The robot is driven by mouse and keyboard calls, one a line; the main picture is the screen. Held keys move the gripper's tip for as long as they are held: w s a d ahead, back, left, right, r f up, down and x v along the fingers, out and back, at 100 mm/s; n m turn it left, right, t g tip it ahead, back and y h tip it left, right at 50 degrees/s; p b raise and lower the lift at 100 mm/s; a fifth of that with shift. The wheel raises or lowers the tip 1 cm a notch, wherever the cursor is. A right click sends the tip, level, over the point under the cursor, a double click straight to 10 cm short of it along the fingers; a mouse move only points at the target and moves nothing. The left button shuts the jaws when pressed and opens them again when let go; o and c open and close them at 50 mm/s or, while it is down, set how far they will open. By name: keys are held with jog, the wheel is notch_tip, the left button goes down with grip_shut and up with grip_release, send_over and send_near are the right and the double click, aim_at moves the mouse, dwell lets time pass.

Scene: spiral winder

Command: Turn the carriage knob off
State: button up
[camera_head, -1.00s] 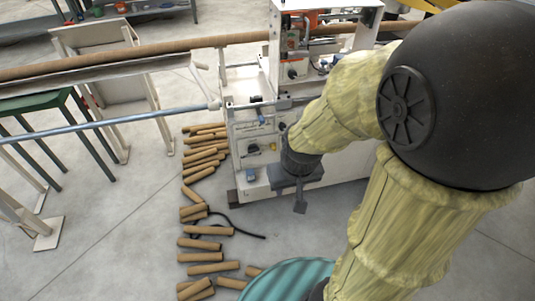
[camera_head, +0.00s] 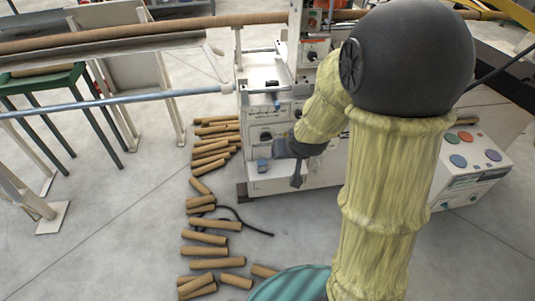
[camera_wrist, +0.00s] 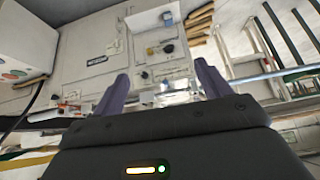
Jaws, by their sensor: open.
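The white winder machine (camera_head: 262,108) stands in the middle of the head view, with dark knobs and small fittings on its front panel. One dark knob (camera_head: 266,136) shows just left of my gripper (camera_head: 287,160). In the wrist view, the front panel (camera_wrist: 105,25) lies ahead of my gripper (camera_wrist: 163,76). The fingers are spread and empty, apart from the knobs. I cannot tell which knob is the carriage one.
Several cardboard tubes (camera_head: 208,222) lie on the floor left of and in front of the machine. A blue fitting (camera_head: 262,166) sits low on the panel. A control box with coloured buttons (camera_head: 470,165) stands at right. A blue bar (camera_head: 120,99) runs at left.

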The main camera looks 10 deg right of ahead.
aim_at(267, 140)
jog(key=w+f+t+b, duration=0.4)
jog(key=w+f+b, duration=0.5)
jog(key=f+b, duration=0.25)
jog(key=w+f+t+b, duration=0.4)
jog(key=w+f+b, duration=0.6)
jog(key=f, duration=0.2)
notch_tip(267, 140, down, 18)
jog(key=w+t+b, duration=0.2)
jog(key=t+b, duration=0.5)
jog(key=b, duration=0.9)
jog(key=shift+w+a+t, duration=0.15)
jog(key=shift+w+t, duration=0.25)
jog(key=shift+w, duration=0.15)
jog(key=b+x, duration=0.6)
jog(key=x, duration=1.1)
jog(key=shift+w, duration=0.1)
